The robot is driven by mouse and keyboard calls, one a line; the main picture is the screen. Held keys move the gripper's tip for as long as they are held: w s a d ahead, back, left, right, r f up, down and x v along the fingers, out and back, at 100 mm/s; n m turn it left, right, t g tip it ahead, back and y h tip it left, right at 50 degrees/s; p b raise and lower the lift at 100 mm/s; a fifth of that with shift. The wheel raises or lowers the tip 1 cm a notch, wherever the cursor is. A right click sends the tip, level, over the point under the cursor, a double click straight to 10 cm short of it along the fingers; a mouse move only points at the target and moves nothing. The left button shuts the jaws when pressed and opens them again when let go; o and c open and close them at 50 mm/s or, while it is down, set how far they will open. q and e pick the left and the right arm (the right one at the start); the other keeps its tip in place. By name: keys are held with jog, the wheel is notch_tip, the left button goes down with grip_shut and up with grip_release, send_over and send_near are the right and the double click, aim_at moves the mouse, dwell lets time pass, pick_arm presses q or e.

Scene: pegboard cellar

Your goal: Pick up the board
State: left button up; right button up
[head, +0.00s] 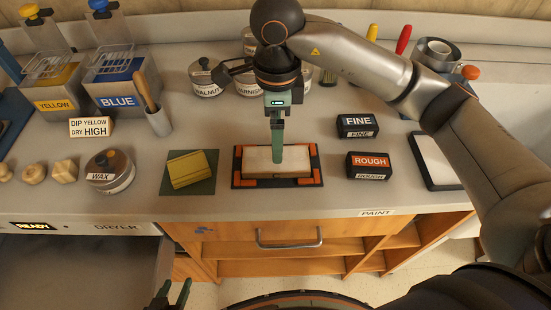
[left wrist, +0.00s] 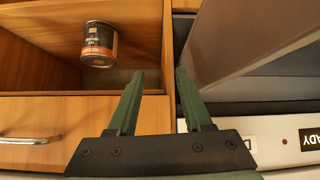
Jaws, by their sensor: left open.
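The board (head: 257,160) is a pale wooden block lying flat in a black fixture with orange corner pieces (head: 237,181) on the counter. My right gripper (head: 277,160) points straight down over the board, its tips at or just above the board's middle. Its fingers show edge-on, so I cannot tell the gap between them or any contact. My left gripper (head: 172,290) is low at the bottom left, in front of the counter and away from the board. It is open and empty in the left wrist view (left wrist: 160,74).
A yellow sponge on a green pad (head: 206,182) lies left of the fixture. FINE (head: 358,121) and ROUGH (head: 369,160) blocks sit to its right. An open dryer drawer (head: 85,265) is near my left gripper. A can (left wrist: 99,45) stands in the cabinet.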

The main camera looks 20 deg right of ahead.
notch_tip(320, 180, down, 7)
jog(key=shift+f+p, duration=0.15)
jog(key=shift+p, duration=0.25)
jog(key=shift+c, duration=0.4)
jog(key=c, duration=1.1)
jog(key=shift+w, duration=0.1)
